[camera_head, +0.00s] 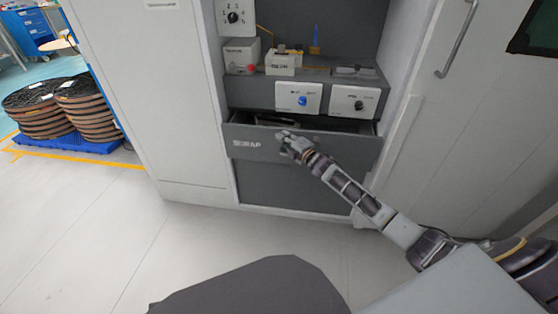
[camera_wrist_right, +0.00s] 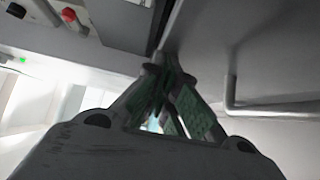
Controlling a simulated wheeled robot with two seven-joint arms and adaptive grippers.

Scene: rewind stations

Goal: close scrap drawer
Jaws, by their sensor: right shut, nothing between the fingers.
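The scrap drawer (camera_head: 345,147) is a dark grey drawer with a white "SCRAP" label on its front. It stands partly open under the control panel, and the inside shows dark with something lying in it that I cannot make out. My right gripper (camera_head: 288,142) is shut and empty, at the upper part of the drawer front, just right of the label. I cannot tell if it touches the front. In the right wrist view the fingers (camera_wrist_right: 168,95) are close together near a dark grey edge. My left gripper is not in view.
Above the drawer is a panel with a blue-knob switch (camera_head: 302,98) and a black-knob switch (camera_head: 354,101). White cabinet walls stand on both sides; the right one has a bar handle (camera_head: 457,40). Stacked reels (camera_head: 62,106) sit on a blue pallet at left. The floor in front is clear.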

